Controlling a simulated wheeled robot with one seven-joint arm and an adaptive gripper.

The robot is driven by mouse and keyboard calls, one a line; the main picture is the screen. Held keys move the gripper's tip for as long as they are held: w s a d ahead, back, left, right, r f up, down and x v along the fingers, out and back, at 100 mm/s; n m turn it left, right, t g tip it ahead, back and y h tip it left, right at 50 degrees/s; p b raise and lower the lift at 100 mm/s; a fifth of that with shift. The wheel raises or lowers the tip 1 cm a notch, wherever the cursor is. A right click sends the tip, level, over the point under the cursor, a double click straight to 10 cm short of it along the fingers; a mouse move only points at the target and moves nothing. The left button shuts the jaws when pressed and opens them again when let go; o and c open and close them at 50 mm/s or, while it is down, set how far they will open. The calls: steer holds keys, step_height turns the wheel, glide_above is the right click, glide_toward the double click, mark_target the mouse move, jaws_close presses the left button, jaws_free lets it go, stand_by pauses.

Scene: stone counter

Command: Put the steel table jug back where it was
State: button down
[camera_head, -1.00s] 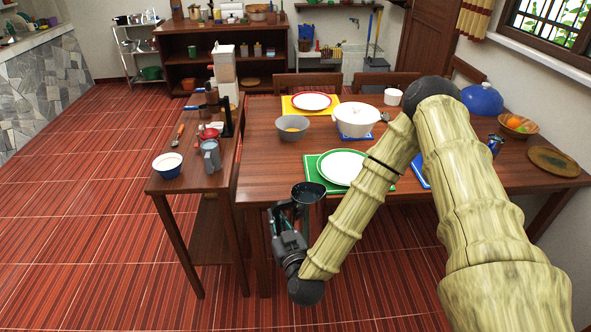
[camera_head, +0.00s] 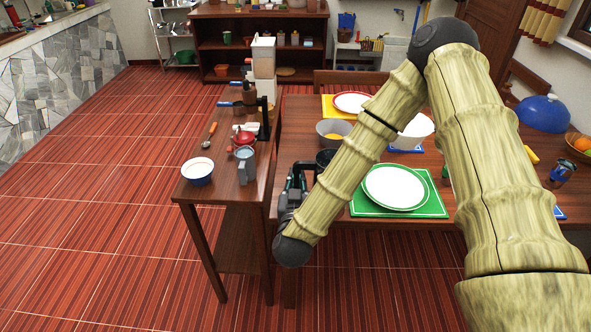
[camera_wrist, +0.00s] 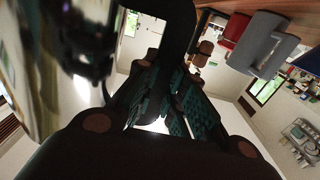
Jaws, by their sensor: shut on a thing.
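My gripper (camera_head: 303,174) is shut on the steel table jug (camera_head: 325,156), which looks dark in the head view. Only its round rim and part of its body show there, behind my gripper and forearm. In the wrist view the jug's shiny, mirror-like wall (camera_wrist: 75,65) fills the left side, close to my fingers (camera_wrist: 175,100). The jug is held at the near left corner of the dining table (camera_head: 460,205), beside the gap to the narrow side table (camera_head: 225,190). I cannot tell whether its base touches the table.
A grey jug-like vessel (camera_head: 245,168), a red pot (camera_head: 243,139) and a blue-white bowl (camera_head: 198,171) stand on the side table. A grey bowl (camera_head: 331,131) and a white plate (camera_head: 395,186) on a green mat (camera_head: 433,205) are near my forearm.

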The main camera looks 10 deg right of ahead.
steer(key=w+f+p, duration=0.2)
steer(key=w, duration=0.5)
steer(key=w+f+p, duration=0.2)
steer(key=w, duration=0.5)
steer(key=shift+w+f, duration=0.2)
steer(key=shift+f, duration=0.2)
steer(key=shift+a+f, duration=0.1)
steer(key=c, duration=1.5)
jaws_free()
steer(key=b+v, duration=0.3)
steer(key=v, duration=0.9)
